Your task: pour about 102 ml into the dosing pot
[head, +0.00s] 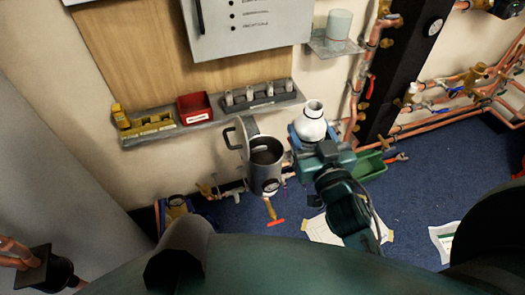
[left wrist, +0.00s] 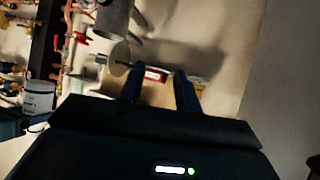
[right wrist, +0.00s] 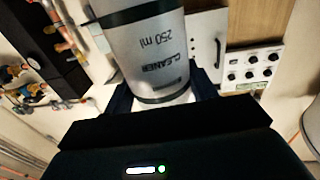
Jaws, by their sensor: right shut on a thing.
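The dosing pot (head: 265,168) is a grey cylinder with a dark open mouth, a gauge on its front and a looped grey part at its left. A white cleaner bottle (head: 312,125) stands roughly upright in my right gripper (head: 312,140), just right of the pot and apart from it. In the right wrist view the bottle (right wrist: 150,48), marked "CLEANER 250 ml", sits between the fingers (right wrist: 162,88). My left gripper (left wrist: 160,82) shows in the left wrist view, fingers apart and empty. The bottle (left wrist: 40,95) also shows there.
A wall shelf (head: 215,118) behind the pot holds a red bin (head: 195,107), a yellow holder (head: 143,122) and several small bottles. A corner shelf (head: 335,45) carries a pale beaker (head: 338,24). Copper pipes run at the right. A green tray (head: 368,166) lies low behind my right arm.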

